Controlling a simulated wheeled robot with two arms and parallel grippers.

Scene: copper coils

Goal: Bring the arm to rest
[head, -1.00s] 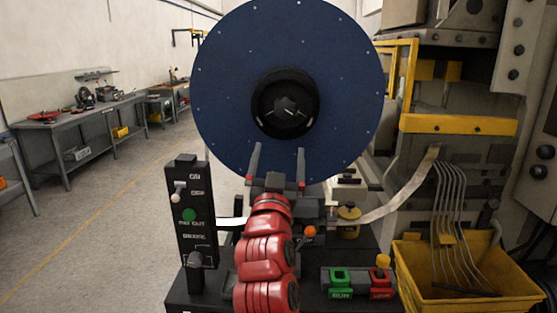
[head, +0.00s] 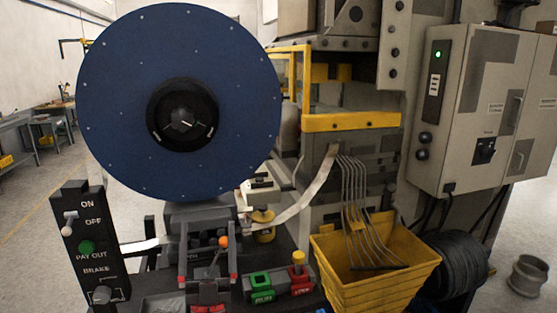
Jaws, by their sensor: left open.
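My left gripper (head: 208,238) shows at the bottom of the head view, left of centre. Its two grey fingers with red pads point up and stand apart, with nothing held between them. Behind the fingers is a lever with an orange knob (head: 223,241); I cannot tell whether they touch it. Most of the left arm is below the picture edge. My right gripper does not show.
A large blue reel (head: 240,120) stands behind the gripper. A black control post (head: 86,246) is at left. Green (head: 260,281) and red (head: 299,276) buttons and a yellow bin (head: 350,275) are at right. A grey cabinet (head: 470,110) stands farther right.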

